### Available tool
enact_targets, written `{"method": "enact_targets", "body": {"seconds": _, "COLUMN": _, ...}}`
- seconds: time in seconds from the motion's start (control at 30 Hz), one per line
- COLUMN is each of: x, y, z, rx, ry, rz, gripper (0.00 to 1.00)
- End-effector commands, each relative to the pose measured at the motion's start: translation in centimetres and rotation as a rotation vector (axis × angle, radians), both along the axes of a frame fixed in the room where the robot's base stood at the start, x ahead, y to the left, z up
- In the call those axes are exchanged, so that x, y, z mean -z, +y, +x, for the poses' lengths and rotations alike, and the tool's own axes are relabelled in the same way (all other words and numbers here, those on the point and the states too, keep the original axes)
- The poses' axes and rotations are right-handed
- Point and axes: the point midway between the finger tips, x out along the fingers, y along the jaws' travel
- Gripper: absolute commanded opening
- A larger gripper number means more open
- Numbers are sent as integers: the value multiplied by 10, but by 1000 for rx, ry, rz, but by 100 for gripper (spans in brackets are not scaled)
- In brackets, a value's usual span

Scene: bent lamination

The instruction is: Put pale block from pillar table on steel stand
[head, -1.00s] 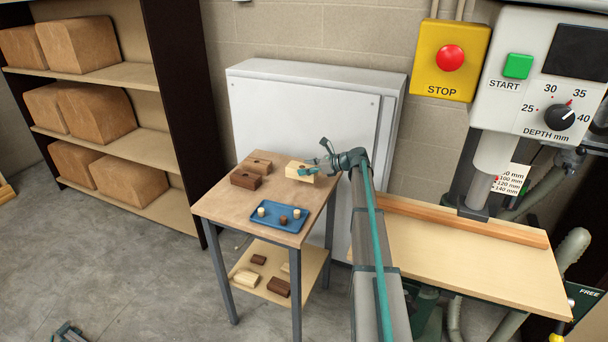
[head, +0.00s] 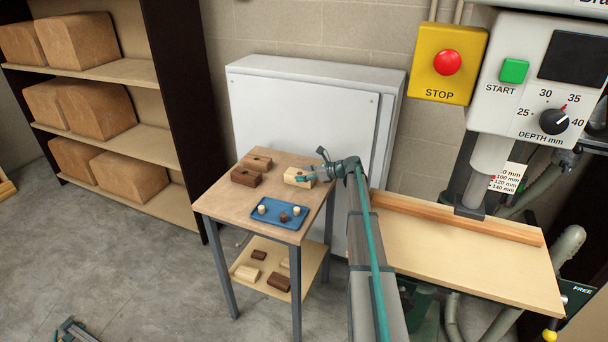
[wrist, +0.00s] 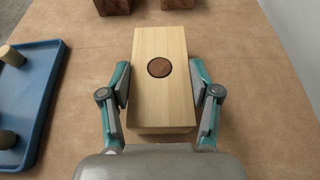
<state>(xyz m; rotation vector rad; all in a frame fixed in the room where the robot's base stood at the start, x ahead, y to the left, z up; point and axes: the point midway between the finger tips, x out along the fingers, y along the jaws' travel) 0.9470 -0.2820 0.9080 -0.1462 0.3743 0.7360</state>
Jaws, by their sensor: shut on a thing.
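The pale block (head: 294,179) has a dark round spot in the middle of its top, clear in the wrist view (wrist: 164,108). It is at the back right of the wooden top of the steel-legged stand (head: 228,204) and appears to rest on it. My gripper (head: 305,178) is shut on the block, one finger on each long side, as the wrist view (wrist: 160,83) shows. The contact under the block is hidden. The pillar drill's table (head: 470,262) at the right has a pale board and a wooden fence; no block shows there.
Dark brown blocks (head: 246,177) lie left of the pale block. A blue tray (head: 268,222) with small pegs is in front of it. Several pieces lie on the stand's lower shelf (head: 262,284). A grey cabinet (head: 300,110) stands behind.

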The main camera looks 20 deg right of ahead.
Motion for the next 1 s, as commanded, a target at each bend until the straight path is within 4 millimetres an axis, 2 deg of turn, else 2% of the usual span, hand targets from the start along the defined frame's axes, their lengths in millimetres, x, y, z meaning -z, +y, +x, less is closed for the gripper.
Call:
{"method": "enact_targets", "body": {"seconds": 0.03, "x": 1, "y": 0, "z": 0, "rx": 0, "ry": 0, "rz": 0, "gripper": 65}}
{"method": "enact_targets", "body": {"seconds": 0.17, "x": 1, "y": 0, "z": 0, "rx": 0, "ry": 0, "rz": 0, "gripper": 87}}
{"method": "enact_targets", "body": {"seconds": 0.57, "x": -3, "y": 0, "z": 0, "rx": 0, "ry": 0, "rz": 0, "gripper": 87}}
{"method": "enact_targets", "body": {"seconds": 0.77, "x": -13, "y": -15, "z": -16, "rx": 2, "ry": -1, "rz": -1, "gripper": 87}}
{"method": "enact_targets", "body": {"seconds": 1.0, "x": -32, "y": -44, "z": -49, "rx": 2, "ry": 0, "rz": 0, "gripper": 87}}
